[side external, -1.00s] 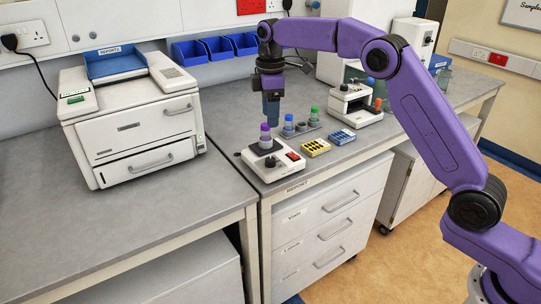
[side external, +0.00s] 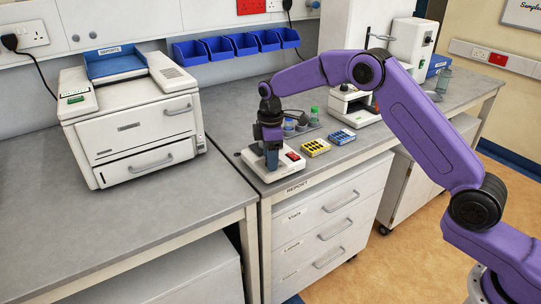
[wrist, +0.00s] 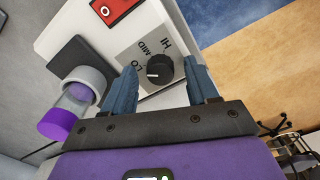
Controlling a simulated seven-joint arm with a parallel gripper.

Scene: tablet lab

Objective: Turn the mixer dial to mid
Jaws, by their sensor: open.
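The mixer (side external: 284,177) is a low white box on the bench. It also fills the upper middle of the wrist view (wrist: 75,28). Its black round dial (wrist: 160,70) sits on a grey plate marked LO, MID and HI. The dial's small white mark appears to point left, towards LO. My gripper (wrist: 161,80) is open, with a blue finger on each side of the dial; I cannot tell whether they touch it. In the side view my gripper (side external: 271,160) points down at the mixer and hides the dial.
A purple-capped tube (wrist: 62,118) stands on the mixer's black pad (wrist: 76,62), close to my left finger. The mixer has a red switch (side external: 293,156). A yellow rack (side external: 316,147) and a blue rack (side external: 342,136) lie to its right. A white printer (side external: 130,125) stands left.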

